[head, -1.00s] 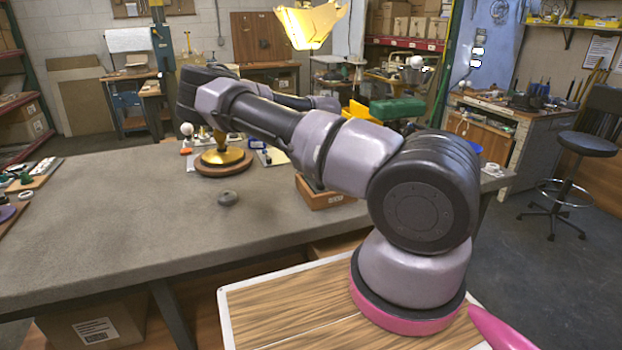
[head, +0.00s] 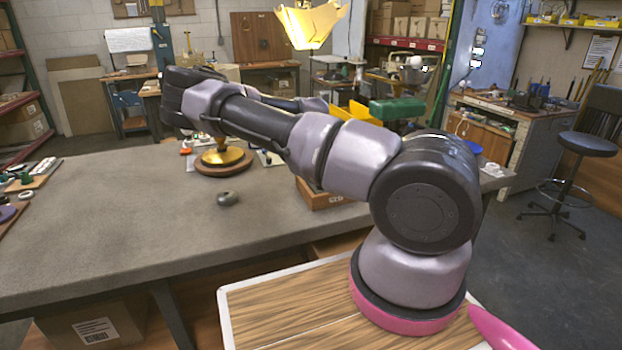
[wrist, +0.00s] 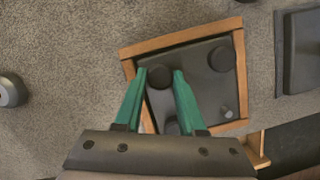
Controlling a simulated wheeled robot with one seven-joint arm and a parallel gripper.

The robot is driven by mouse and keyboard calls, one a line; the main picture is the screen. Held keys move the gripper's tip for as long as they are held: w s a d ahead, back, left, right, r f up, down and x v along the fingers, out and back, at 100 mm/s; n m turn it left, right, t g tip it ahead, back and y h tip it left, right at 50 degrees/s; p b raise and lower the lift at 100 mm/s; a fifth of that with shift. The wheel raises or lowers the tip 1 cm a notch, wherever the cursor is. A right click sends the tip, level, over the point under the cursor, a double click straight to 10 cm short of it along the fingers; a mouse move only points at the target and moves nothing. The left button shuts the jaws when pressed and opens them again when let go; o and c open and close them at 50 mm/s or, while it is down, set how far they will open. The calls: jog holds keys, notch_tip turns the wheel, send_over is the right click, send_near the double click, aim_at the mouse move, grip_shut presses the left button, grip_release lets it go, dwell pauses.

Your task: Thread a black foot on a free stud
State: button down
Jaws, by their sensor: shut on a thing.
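In the wrist view my gripper (wrist: 161,74) has two green fingers shut on a black foot (wrist: 160,79), a round dark disc between the fingertips. It is over the upper left part of a dark panel (wrist: 195,85) in a wooden frame (wrist: 180,38). Another black foot (wrist: 222,59) sits at the panel's upper right corner. A third dark disc (wrist: 171,127) shows partly between the fingers, lower down. A small pale stud (wrist: 228,112) stands bare near the lower right. I cannot tell whether the held foot touches the panel. In the head view my arm hides the gripper.
A grey round piece (wrist: 10,90) lies at the left in the wrist view, and a dark tray (wrist: 298,50) at the right. In the head view a brass lamp stand (head: 222,157) is on the grey bench (head: 110,225), whose front left is clear.

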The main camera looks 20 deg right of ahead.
jog(key=m+h, duration=0.1)
jog(key=m, duration=0.3)
jog(key=shift+w+a+g, duration=0.1)
jog(key=shift+a+g, duration=0.05)
jog(key=shift+g, duration=0.15)
jog(key=shift+m, duration=1.4)
jog(key=shift+m+g+h, duration=0.3)
jog(key=shift+c, duration=2.1)
grip_release()
